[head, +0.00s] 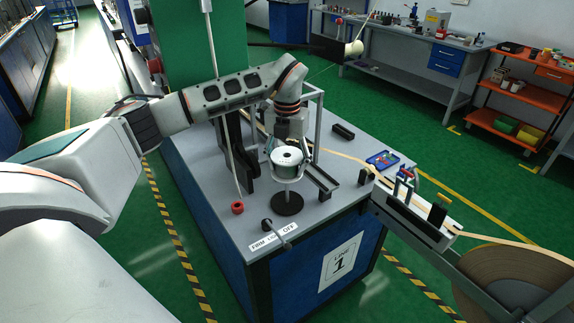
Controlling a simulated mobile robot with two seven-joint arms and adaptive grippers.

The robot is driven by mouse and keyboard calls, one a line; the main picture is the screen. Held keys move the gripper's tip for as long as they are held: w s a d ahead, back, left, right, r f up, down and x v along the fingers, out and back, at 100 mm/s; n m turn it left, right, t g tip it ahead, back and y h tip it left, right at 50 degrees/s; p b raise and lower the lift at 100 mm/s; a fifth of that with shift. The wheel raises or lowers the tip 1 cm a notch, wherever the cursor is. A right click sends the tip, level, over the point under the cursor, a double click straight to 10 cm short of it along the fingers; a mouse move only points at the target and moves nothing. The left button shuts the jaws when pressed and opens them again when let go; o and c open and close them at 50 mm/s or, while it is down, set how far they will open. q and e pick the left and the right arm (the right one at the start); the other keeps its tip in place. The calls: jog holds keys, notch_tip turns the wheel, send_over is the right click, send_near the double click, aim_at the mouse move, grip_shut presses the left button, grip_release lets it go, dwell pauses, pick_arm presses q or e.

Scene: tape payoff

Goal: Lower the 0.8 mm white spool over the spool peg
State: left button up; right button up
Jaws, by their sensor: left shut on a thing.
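The white spool (287,172) is in my left gripper (287,151), whose fingers sit on either side of it. The spool looks upright, with a dark hole in its top. Beneath it on the grey bench is a round black base (287,204), apparently that of the spool peg. The spool's lower rim appears above this base. The peg's shaft is mostly hidden, so I cannot tell whether its tip is inside the bore. My right gripper is not in view.
The grey bench (225,222) carries a red knob (237,207) left of the base and a dark channel (322,182) to its right. A blue tray (383,160) lies farther right. A large tape reel (525,278) stands at lower right.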

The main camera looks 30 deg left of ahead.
aim_at(287, 201)
pick_arm(q)
jog(key=shift+f+b, duration=0.4)
jog(key=shift+f, duration=0.55)
jog(key=shift+f+b, duration=0.5)
jog(key=shift+f, duration=0.85)
jog(key=shift+f+b, duration=0.5)
jog(key=shift+f, duration=0.65)
jog(key=shift+f+b, duration=0.5)
jog(key=shift+f, duration=1.5)
